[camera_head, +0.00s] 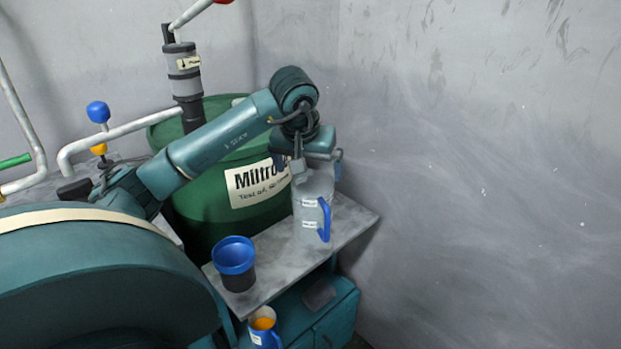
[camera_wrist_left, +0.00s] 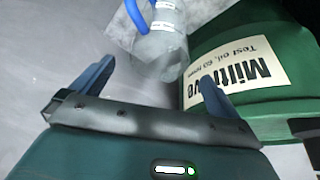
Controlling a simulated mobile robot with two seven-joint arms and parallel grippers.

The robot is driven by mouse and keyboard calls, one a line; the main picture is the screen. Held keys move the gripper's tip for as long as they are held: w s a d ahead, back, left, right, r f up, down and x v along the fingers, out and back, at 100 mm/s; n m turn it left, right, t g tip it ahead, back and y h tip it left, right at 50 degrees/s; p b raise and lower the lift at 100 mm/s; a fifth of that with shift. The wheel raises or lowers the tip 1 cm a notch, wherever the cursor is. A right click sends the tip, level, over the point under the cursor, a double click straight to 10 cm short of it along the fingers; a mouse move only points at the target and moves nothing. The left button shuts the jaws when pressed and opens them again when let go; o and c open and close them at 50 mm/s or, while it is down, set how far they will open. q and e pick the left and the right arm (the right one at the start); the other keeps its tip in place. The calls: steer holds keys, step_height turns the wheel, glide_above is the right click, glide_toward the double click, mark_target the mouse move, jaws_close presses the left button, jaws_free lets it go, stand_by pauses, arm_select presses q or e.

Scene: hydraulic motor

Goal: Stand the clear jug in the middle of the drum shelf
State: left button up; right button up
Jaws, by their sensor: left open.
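The clear jug (camera_head: 311,205) has a blue handle and white labels. It stands upright on the grey drum shelf (camera_head: 352,222), near the shelf's right end and beside the green drum. My left gripper (camera_head: 308,167) is open just above the jug's top. In the left wrist view the jug (camera_wrist_left: 166,40) lies beyond and between the open fingertips (camera_wrist_left: 157,70), with a gap visible around it. My right gripper is not in view.
A blue-rimmed dark cup (camera_head: 235,265) stands on the shelf's nearer left part. Bare shelf lies between it and the jug. The green drum (camera_head: 205,205) borders the shelf. A small jug with orange contents (camera_head: 264,328) is lower down. A grey wall rises at right.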

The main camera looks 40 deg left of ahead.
arm_select(q)
steer(key=v, duration=0.3)
steer(key=shift+s+d+r, duration=0.1)
steer(key=shift+s+r, duration=0.1)
steer(key=shift+r, duration=0.45)
